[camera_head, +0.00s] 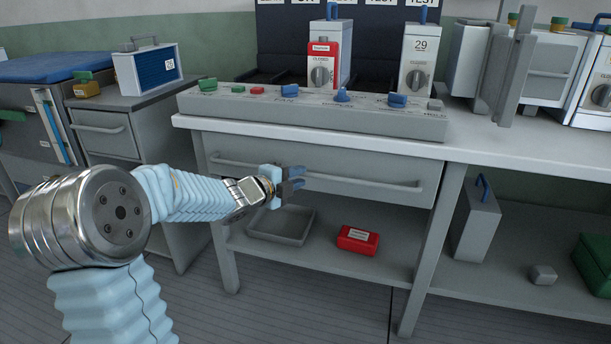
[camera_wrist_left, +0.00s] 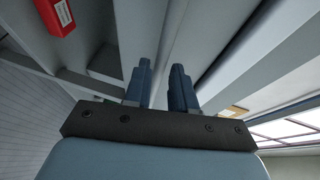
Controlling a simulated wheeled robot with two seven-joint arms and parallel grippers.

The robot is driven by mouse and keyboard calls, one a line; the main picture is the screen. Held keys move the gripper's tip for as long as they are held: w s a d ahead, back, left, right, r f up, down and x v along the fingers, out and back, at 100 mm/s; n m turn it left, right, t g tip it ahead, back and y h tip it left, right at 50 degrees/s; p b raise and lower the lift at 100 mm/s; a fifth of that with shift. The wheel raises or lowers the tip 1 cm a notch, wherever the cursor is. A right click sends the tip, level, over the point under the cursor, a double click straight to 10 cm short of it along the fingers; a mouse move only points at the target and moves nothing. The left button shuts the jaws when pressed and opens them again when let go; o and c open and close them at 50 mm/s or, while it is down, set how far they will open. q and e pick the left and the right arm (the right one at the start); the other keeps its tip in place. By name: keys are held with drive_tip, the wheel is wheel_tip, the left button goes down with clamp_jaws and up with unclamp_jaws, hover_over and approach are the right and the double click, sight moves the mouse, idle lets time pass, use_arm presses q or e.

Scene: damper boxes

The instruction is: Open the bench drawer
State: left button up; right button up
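The bench drawer (camera_head: 330,188) is a wide grey front under the bench top, and it looks shut. Its long horizontal bar handle (camera_head: 370,183) runs across the front. My left gripper (camera_head: 297,178) is at the handle, left of the drawer's middle, with its dark blue fingers pointing to the drawer. In the left wrist view the two fingers (camera_wrist_left: 161,80) stand apart with a gap between them. I cannot tell whether the bar lies between them or touches them. My right gripper is in neither view.
A grey tray (camera_head: 281,226) and a red box (camera_head: 358,240) lie on the shelf below the drawer. A control panel (camera_head: 310,108) with coloured knobs stands on the bench top. A side cabinet (camera_head: 108,133) stands at left. The floor in front is clear.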

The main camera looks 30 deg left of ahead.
sight(303, 175)
use_arm(q)
drive_tip(key=shift+x, duration=1.75)
clamp_jaws()
